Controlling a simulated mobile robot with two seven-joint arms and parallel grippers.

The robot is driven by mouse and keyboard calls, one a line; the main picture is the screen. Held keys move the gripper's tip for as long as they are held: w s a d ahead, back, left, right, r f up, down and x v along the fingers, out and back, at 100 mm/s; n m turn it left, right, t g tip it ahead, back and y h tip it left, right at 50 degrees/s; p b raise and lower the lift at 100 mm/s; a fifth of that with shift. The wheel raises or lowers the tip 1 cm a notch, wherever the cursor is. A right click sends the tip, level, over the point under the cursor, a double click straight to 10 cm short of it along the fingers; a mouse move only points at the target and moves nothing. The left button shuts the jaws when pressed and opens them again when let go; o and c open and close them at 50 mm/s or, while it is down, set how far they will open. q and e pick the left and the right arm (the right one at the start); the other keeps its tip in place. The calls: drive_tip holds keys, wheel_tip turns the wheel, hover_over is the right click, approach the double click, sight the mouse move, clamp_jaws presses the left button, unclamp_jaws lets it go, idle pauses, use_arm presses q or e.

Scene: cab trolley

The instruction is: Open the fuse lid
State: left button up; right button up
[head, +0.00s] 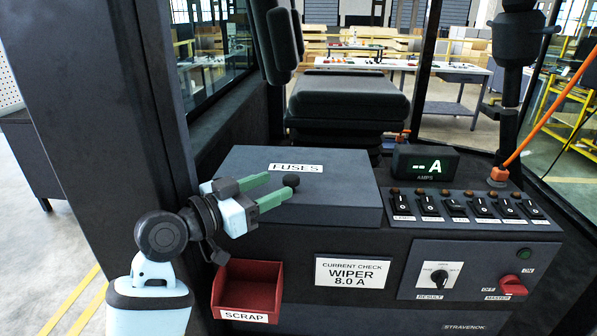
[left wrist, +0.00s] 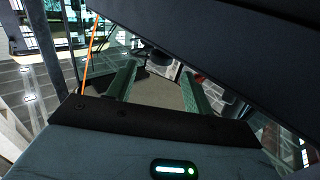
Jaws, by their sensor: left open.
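The fuse lid (head: 330,205) is a dark grey, flat-topped cover labelled FUSES on the console, and it looks closed. A black round knob (head: 291,180) stands near its front edge. My left gripper (head: 279,186) comes in from the left with two green fingers apart and nothing held. Its fingertips are close to the knob in the head view; I cannot tell whether they touch it. In the left wrist view the open fingers (left wrist: 158,86) show below a large dark surface, with a small dark shape beyond them that may be the knob. My right gripper is not in view.
A red SCRAP bin (head: 247,290) hangs on the console front below my left gripper. An AMPS display (head: 426,163) and a row of switches (head: 467,206) are right of the lid. A dark cab pillar (head: 125,110) stands left, and a seat (head: 347,100) behind.

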sight(295, 176)
use_arm(q)
drive_tip(key=shift+w+d+r, duration=0.15)
drive_tip(key=shift+w+d, duration=0.1)
drive_tip(key=shift+d, duration=0.1)
drive_tip(key=x, duration=0.6)
drive_tip(key=shift+a+p, duration=0.1)
drive_tip(key=shift+p, duration=0.2)
drive_tip(key=shift+w+d+f, duration=0.25)
drive_tip(key=shift+w+d, duration=0.05)
drive_tip(key=shift+w, duration=0.1)
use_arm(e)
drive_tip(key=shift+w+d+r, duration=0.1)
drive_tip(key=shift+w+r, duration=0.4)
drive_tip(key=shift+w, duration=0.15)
use_arm(q)
clamp_jaws()
